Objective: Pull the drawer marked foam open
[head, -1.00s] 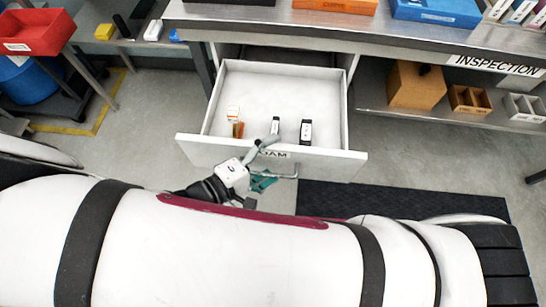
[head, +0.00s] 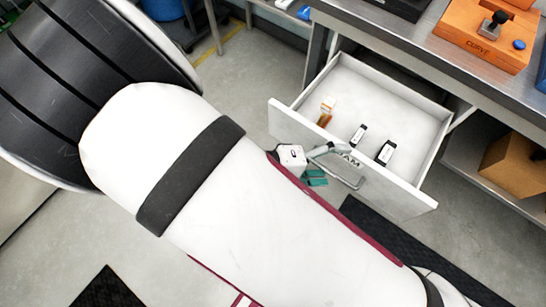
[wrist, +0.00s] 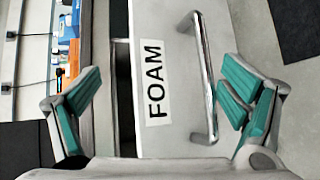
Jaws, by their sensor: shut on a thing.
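The drawer marked FOAM (head: 395,190) stands pulled out from under a steel-topped bench in the head view. Its white front carries a black FOAM label, partly covered by my gripper there and clear in the wrist view (wrist: 153,82). A grey bar handle (head: 345,178) is fixed to that front, and it also shows in the wrist view (wrist: 204,75). My gripper (head: 318,163) is at the handle, with its teal-padded fingers on either side in the wrist view (wrist: 165,105). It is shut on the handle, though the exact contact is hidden.
An orange fixture (head: 487,35) stands on the bench top. A cardboard box (head: 515,160) is on the lower shelf. A dark mat (head: 370,222) lies below the drawer.

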